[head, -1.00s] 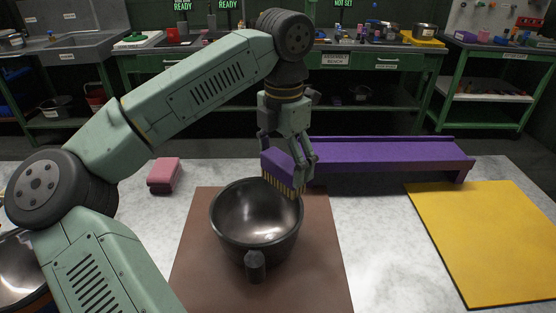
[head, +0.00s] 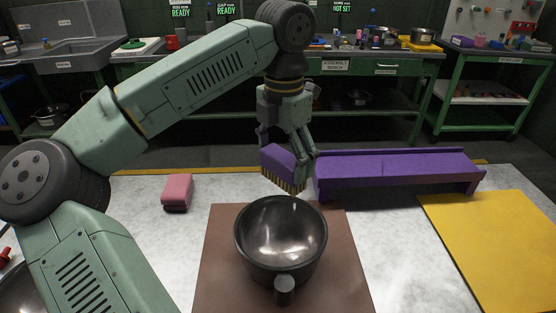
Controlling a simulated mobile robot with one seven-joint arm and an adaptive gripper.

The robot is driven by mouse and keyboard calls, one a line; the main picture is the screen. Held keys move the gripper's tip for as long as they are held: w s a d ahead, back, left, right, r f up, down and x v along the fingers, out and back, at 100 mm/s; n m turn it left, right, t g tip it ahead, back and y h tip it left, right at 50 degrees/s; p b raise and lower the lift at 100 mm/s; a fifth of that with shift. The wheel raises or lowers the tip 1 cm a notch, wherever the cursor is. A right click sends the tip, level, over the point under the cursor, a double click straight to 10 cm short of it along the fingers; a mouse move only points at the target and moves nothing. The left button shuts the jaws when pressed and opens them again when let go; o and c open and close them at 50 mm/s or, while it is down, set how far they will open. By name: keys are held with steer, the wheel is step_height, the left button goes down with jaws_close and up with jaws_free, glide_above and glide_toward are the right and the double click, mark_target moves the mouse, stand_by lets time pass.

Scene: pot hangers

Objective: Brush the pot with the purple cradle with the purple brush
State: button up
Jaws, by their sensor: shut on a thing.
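My gripper (head: 288,148) is shut on the purple brush (head: 277,164), whose tan bristles point down. The brush is above and just behind the far rim of a dark pot (head: 281,240). The pot stands open side up on a brown mat (head: 221,270), with its stub handle (head: 285,290) toward me. The bristles appear apart from the pot's inside. A long purple cradle (head: 395,168) stands on the table behind and to the right of the pot, empty on top.
A yellow mat (head: 490,245) lies at the right, bare. Part of another metal pot (head: 28,288) shows at the lower left, partly hidden by my arm. White table is free between the mats.

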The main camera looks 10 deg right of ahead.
steer(key=shift+r+p, duration=1.15)
steer(key=shift+r, duration=0.8)
steer(key=shift+r+p, duration=1)
steer(key=shift+r, duration=1.95)
